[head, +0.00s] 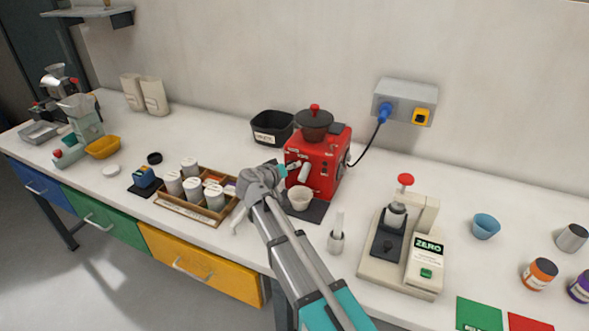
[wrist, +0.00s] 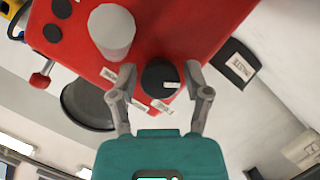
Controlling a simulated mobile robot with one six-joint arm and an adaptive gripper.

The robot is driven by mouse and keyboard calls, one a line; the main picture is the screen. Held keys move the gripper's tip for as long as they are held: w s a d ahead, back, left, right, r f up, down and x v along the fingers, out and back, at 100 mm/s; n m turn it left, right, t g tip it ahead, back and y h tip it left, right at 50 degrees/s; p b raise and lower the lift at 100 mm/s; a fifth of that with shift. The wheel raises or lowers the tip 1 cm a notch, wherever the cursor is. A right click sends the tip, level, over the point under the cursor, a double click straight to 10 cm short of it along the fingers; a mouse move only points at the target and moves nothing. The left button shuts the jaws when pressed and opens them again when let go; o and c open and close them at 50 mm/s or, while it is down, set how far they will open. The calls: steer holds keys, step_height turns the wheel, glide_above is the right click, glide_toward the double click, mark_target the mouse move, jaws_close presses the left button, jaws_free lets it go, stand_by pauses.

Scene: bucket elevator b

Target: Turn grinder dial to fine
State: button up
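The red grinder (head: 325,165) stands against the wall side of the bench, with a dark hopper and red knob on top. In the wrist view its red front (wrist: 200,25) fills the upper part. In the head view my gripper (head: 285,171) is at the grinder's left front, and the dial is hidden there.
A grey spout (wrist: 112,30) sticks out of the grinder close to my fingers. A pale cup (head: 300,198) stands below the grinder. A wooden rack (head: 228,209) of white canisters is left, a black bin (head: 272,128) behind. A scale press (head: 405,245) stands right.

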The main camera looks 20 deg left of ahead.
steer(key=c, duration=0.7)
steer(key=shift+o, duration=0.4)
steer(key=shift+d, duration=0.5)
steer(key=shift+w+a, duration=0.15)
steer(key=shift+a, duration=0.35)
jaws_close()
steer(key=shift+a+n+h+b, duration=0.15)
steer(key=shift+n+h+b, duration=0.25)
steer(key=shift+n, duration=0.4)
steer(key=n+h+b, duration=0.1)
steer(key=n, duration=0.1)
steer(key=n+t+h+b, duration=0.1)
steer(key=n+b, duration=0.1)
steer(key=n, duration=0.1)
steer(key=shift+n+t+h+b, duration=0.4)
steer(key=shift+n+t+b, duration=0.45)
steer(key=shift+n, duration=0.85)
